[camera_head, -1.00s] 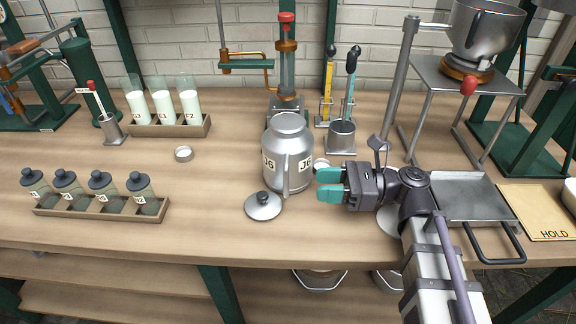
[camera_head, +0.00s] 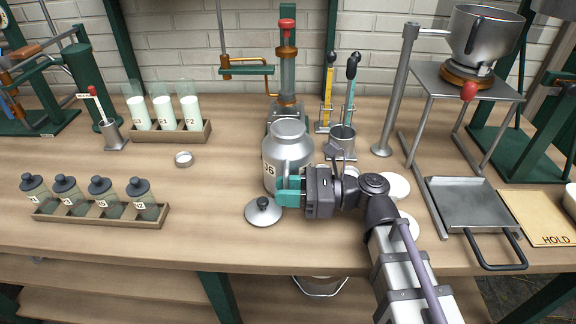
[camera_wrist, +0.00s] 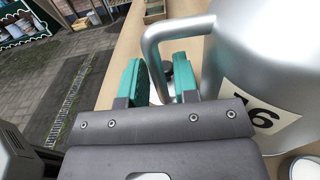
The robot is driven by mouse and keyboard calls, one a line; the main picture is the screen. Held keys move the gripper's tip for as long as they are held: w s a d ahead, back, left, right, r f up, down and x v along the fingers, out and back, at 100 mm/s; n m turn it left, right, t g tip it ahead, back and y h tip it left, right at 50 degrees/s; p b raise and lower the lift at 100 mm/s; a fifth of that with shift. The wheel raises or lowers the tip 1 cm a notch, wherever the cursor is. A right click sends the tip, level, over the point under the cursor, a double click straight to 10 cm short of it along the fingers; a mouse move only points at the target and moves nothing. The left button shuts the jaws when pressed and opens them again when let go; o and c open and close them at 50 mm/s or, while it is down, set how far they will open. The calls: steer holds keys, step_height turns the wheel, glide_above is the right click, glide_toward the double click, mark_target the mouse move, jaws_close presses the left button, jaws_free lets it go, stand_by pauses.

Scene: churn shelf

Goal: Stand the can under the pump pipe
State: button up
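The grey metal can (camera_head: 286,150) labelled J6 stands upright on the bench, in front of the pump (camera_head: 287,75) with its red knob. A brass pipe (camera_head: 262,69) shows left of the pump column. My gripper (camera_head: 288,191) is at the can's near side. In the wrist view, my gripper's teal fingers (camera_wrist: 160,80) are apart on either side of the can's upright handle (camera_wrist: 157,68). A narrow gap shows beside the handle; contact is not clear. The wrist view also shows the can's wall (camera_wrist: 260,55). My gripper hides part of the can's lower front.
A round lid (camera_head: 262,212) with a black knob lies just left of my gripper. Racks of bottles (camera_head: 100,208) and milk tubes (camera_head: 170,131) stand left. A square pan (camera_head: 476,205) lies right. Bench left of the can is mostly clear.

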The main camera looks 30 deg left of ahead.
jaws_close()
stand_by(1.1)
